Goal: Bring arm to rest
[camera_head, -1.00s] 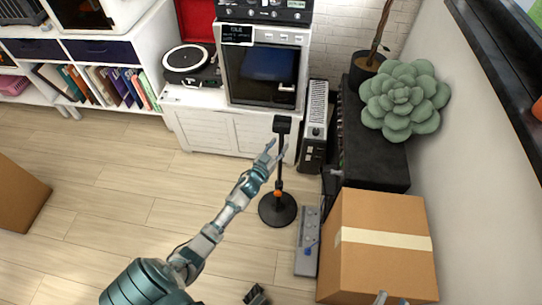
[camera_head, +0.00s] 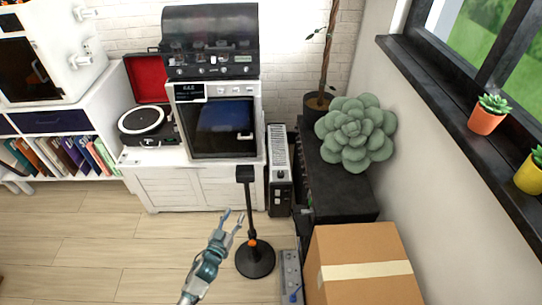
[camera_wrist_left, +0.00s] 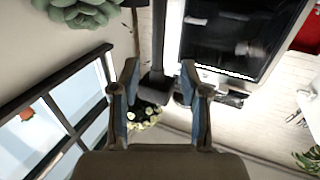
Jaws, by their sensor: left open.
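My left gripper (camera_head: 233,213) is in the lower middle of the head view, its two fingers spread apart with nothing between them. It appears just left of the black stand (camera_head: 249,215), which has a round base on the floor and an orange collar. Whether it touches the stand cannot be told. In the left wrist view the gripper's fingers (camera_wrist_left: 160,72) are apart, with a dark upright shape showing beyond them. My right gripper is not in view.
A cardboard box (camera_head: 366,285) stands at lower right, beside a black cabinet (camera_head: 340,200) with a succulent (camera_head: 356,133). A white cabinet (camera_head: 170,188) holds a record player (camera_head: 145,120) and an oven-like machine (camera_head: 222,128). The wooden floor (camera_head: 80,240) at left is clear.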

